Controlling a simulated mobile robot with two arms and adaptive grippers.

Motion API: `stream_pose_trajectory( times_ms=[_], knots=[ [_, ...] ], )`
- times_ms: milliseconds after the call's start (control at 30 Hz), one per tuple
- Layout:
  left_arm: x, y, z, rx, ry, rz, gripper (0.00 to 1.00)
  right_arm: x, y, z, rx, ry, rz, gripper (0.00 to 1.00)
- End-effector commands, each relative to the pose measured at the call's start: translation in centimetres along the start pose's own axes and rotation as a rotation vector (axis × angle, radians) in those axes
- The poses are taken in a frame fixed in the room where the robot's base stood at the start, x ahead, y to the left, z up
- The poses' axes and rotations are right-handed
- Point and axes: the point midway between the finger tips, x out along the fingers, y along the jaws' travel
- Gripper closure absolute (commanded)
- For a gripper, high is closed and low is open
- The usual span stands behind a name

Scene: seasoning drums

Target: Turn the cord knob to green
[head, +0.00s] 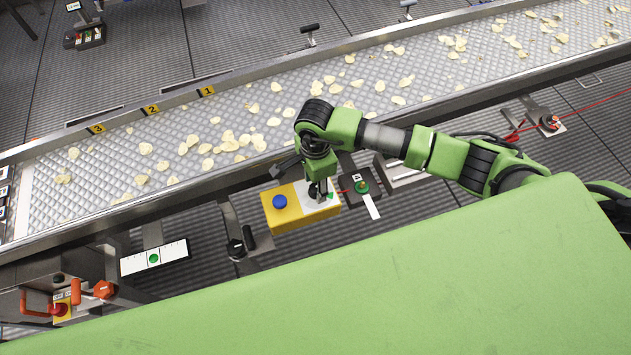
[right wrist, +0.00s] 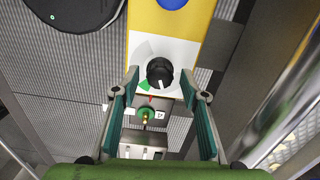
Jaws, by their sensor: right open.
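The yellow box (head: 300,212) has a blue button (head: 280,202) and a white panel carrying a black round knob. In the right wrist view the black knob (right wrist: 159,72) sits on the white panel (right wrist: 183,52), its white mark pointing down in the picture. My right gripper (head: 318,188) is over the white panel, pointing down. In the wrist view its open fingers (right wrist: 160,77) stand left and right of the knob, with gaps; contact is not visible. My left gripper is out of view.
A green round fitting with a brass pin (right wrist: 146,115) stands beside the box, near a white tag (head: 372,206). The conveyor (head: 110,178) with scattered chips runs behind. A red cord (head: 600,103) stretches at right. My green body fills the front.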

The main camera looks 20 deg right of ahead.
Motion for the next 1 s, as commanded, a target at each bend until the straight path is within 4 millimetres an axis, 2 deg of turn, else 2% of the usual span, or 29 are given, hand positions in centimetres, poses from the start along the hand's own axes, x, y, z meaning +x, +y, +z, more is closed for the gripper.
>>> stream_pose_trajectory(
  times_ms=[233,367,400,733,1000],
  knots=[
    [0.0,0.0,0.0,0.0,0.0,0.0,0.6,0.1,0.0,0.0,0.0,-0.001,0.0,0.6],
    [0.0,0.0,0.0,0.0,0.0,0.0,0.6,0.1,0.0,0.0,0.0,-0.001,0.0,0.93],
    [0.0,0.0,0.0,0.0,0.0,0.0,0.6,0.1,0.0,0.0,0.0,-0.001,0.0,0.98],
    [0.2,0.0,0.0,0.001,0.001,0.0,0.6,0.1,0.0,0.0,0.026,-0.001,-0.001,0.98],
    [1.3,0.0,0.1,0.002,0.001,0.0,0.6,0.2,-0.1,0.0,0.169,-0.001,-0.001,0.98]
  ],
)
